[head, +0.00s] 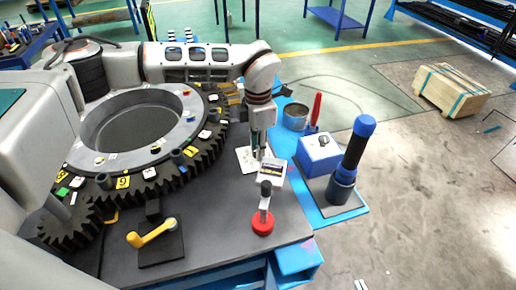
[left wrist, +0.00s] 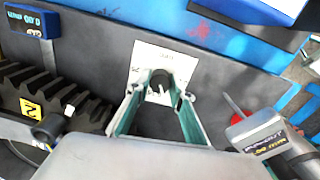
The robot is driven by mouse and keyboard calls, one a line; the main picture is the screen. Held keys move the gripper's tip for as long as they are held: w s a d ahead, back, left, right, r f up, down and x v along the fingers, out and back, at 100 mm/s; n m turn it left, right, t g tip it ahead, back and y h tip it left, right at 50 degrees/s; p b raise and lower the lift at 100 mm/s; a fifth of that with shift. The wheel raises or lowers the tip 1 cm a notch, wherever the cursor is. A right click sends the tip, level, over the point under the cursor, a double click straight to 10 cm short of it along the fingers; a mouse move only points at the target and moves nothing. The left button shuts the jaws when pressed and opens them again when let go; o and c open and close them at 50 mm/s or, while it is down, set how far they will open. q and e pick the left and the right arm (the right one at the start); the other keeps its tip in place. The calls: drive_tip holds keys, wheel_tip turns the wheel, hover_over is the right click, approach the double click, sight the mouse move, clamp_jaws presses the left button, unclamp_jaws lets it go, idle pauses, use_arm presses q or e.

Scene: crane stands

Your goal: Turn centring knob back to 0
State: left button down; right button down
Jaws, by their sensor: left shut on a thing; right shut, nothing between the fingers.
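The centring knob (left wrist: 160,79) is a small dark round knob with a white mark on it, in the middle of a white dial plate (left wrist: 176,58) on the grey bench top. My left gripper (left wrist: 160,92) has its two green-sided fingers on either side of the knob and is shut on it. The marks on the plate are too small to read surely. In the head view my left gripper (head: 259,153) points down at the dial plate (head: 243,158), and the knob is hidden behind the fingers. My right gripper is not in view.
A lever with a red base (head: 263,224) and a labelled head stands close in front of my left gripper. A large toothed ring (head: 207,150) lies to the left, with a yellow crank (head: 152,234) before it. A blue-topped box (head: 319,153) and a black-and-blue cylinder (head: 357,145) stand to the right.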

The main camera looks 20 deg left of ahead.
use_arm(q)
drive_tip(key=n, duration=0.3)
drive_tip(key=n+b, duration=0.1)
drive_tip(key=n, duration=0.2)
drive_tip(key=shift+n, duration=0.3)
drive_tip(key=n, duration=0.5)
drive_tip(key=shift+r, duration=0.1)
drive_tip(key=shift+n, duration=0.3)
drive_tip(key=c, duration=1.8)
unclamp_jaws()
